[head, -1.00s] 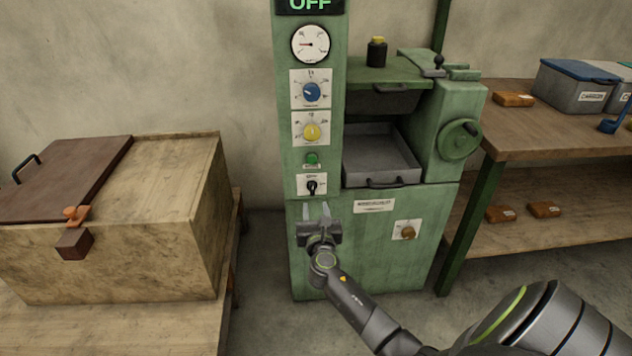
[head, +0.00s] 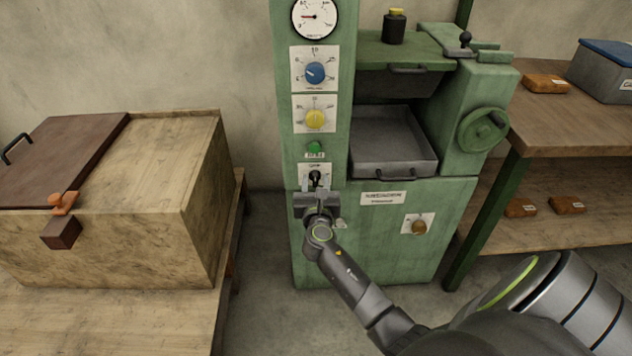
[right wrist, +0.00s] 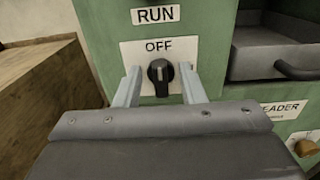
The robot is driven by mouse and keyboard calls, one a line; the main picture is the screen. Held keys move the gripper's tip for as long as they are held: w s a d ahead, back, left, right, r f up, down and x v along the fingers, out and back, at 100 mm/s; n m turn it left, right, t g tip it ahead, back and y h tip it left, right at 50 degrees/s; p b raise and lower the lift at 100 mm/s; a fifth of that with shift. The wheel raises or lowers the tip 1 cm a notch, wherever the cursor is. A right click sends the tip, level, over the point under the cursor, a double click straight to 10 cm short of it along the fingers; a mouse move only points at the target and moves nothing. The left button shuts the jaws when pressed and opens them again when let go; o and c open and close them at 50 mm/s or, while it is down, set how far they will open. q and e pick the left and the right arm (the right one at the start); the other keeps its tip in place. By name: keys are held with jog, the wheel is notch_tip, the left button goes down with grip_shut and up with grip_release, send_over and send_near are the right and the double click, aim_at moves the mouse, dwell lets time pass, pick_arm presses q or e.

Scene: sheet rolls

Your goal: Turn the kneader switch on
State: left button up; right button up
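The kneader switch is a black rotary knob (head: 315,177) on a white plate, low on the green machine's control column. In the right wrist view the knob (right wrist: 160,78) sits under the word OFF, its white mark pointing up. My right gripper (head: 316,186) is open in front of it. In the right wrist view the pale fingers of my right gripper (right wrist: 160,72) stand left and right of the knob, with gaps visible on both sides. Whether the fingertips reach its depth I cannot tell. My left gripper is not in view.
Above the switch are a green button (head: 315,148) with a RUN label, a yellow dial (head: 315,118), a blue dial (head: 315,73) and a gauge (head: 314,17). A brown knob (head: 419,227) is lower right. A wooden chest (head: 110,240) stands left, a shelf table (head: 570,130) right.

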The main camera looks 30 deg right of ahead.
grip_shut()
